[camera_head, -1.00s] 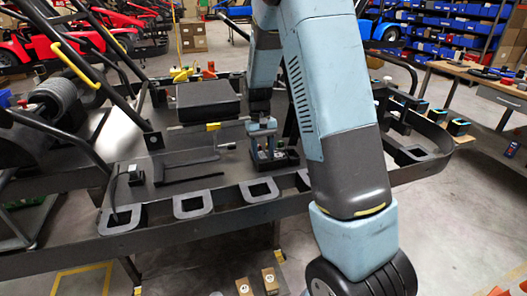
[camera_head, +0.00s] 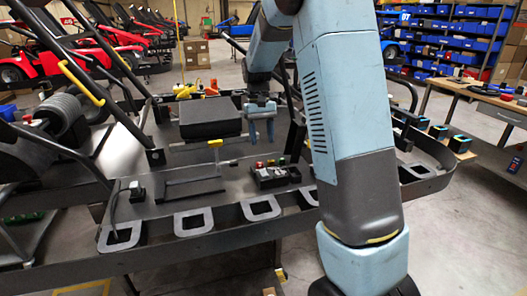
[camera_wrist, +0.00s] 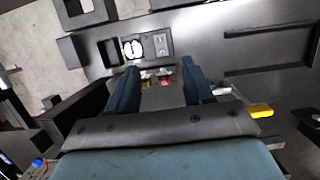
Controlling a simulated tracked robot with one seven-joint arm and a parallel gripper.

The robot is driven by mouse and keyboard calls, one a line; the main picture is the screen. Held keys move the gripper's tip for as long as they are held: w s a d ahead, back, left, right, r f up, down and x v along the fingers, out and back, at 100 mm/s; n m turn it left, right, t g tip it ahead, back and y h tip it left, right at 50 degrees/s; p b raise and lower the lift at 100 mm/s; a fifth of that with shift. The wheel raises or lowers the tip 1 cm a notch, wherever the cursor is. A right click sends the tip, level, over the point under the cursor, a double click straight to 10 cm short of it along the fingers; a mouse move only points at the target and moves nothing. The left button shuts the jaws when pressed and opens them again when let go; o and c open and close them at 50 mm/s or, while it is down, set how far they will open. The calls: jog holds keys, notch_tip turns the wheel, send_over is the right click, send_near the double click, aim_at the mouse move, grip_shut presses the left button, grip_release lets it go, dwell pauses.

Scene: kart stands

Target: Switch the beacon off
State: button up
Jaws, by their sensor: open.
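My gripper (camera_head: 261,138) hangs open and empty above the dark kart deck. Its two blue fingers point down in the wrist view (camera_wrist: 160,72). Just beyond the fingertips in that view lies a black control box (camera_wrist: 158,47) with a white twin round part and a grey switch plate. Small red and yellow parts (camera_wrist: 158,77) show between the fingers. In the head view the control box (camera_head: 274,176) sits on the deck below and in front of my gripper, apart from it. I cannot tell for certain which part is the beacon or whether it is lit.
A black seat-like block (camera_head: 209,117) stands left of my gripper. A yellow-ended T-shaped piece (camera_head: 215,150) stands on the deck (camera_head: 225,178). Black bars with a yellow grip (camera_head: 82,83) rise at left. Yellow and orange items (camera_head: 211,88) sit behind. Square loops line the front edge.

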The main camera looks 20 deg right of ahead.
jog(key=shift+v, duration=1.2)
jog(key=shift+r, duration=0.1)
